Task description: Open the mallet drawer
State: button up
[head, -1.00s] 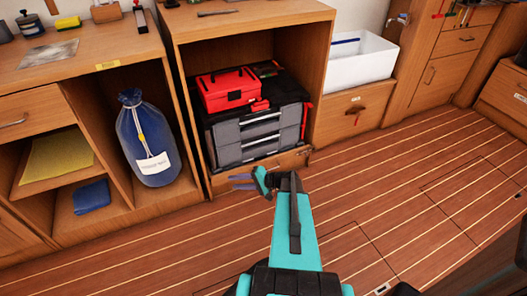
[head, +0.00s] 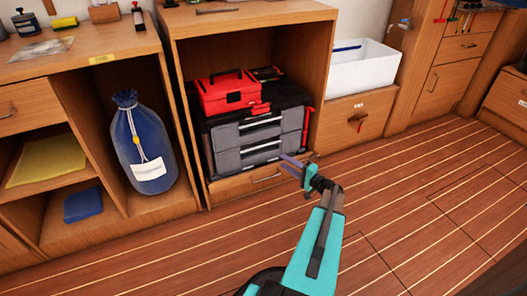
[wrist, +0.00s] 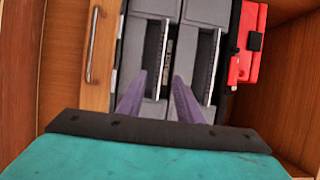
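No drawer is clearly named as the mallet drawer. A low wooden drawer (head: 235,184) with a bar handle (head: 267,178) lies shut under the grey tool chest; it shows at the left of the wrist view (wrist: 75,60). Another wooden drawer (head: 340,128), under the white bin, carries a reddish-brown piece (head: 357,122) and a small label on its front. My gripper (head: 287,163) is open and empty, in front of the chest's lower right part. In the wrist view its two purple fingers (wrist: 160,82) are apart, pointing at the grey chest drawers.
The grey tool chest (head: 232,160) stands in the open cabinet with a red toolbox (head: 227,93) on top. A blue sack (head: 130,130) stands in the left compartment. A white bin (head: 370,65) is at the right. The plank floor (head: 420,200) is clear.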

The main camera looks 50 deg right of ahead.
aim_at(261, 148)
jog(key=shift+w, duration=0.2)
jog(key=w+b, duration=0.4)
jog(key=w, duration=0.8)
jog(key=shift+w+f, duration=0.1)
jog(key=shift+f, duration=0.05)
jog(key=shift+w, duration=0.65)
grip_shut()
jog(key=shift+s+a, duration=0.1)
jog(key=shift+a, duration=0.05)
